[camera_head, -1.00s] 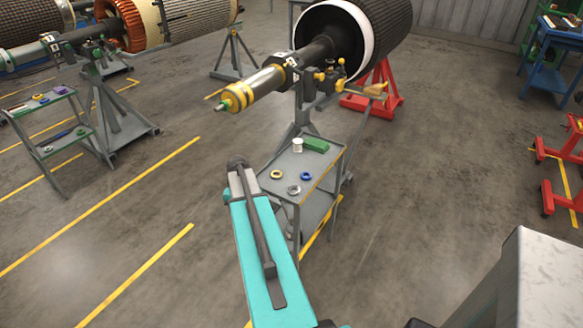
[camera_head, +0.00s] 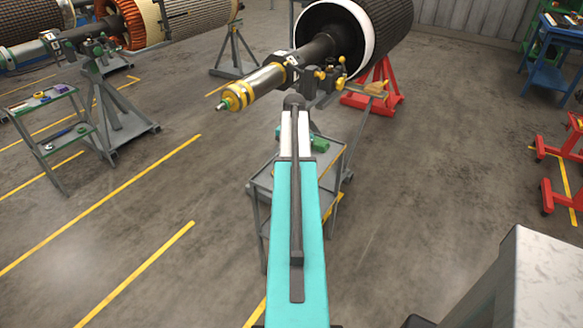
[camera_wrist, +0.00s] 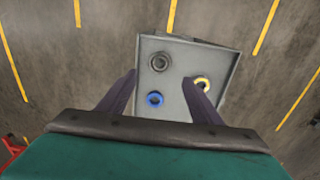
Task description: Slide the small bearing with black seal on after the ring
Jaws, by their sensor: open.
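In the wrist view, a small dark ring with a grey rim (camera_wrist: 159,61), which looks like the bearing with black seal, lies flat on the grey tray top (camera_wrist: 182,52). A blue ring (camera_wrist: 154,99) and a yellow ring (camera_wrist: 202,83) lie near it. My gripper (camera_wrist: 160,78) is open and empty above the tray, its fingers spread to either side. In the head view, the shaft (camera_head: 265,78) points to the lower left. It has yellow bands (camera_head: 236,95) near its end and a small greenish tip. My arm hides most of the tray and the rings there.
Another small cart (camera_head: 42,103) is at the left. The floor between is clear.

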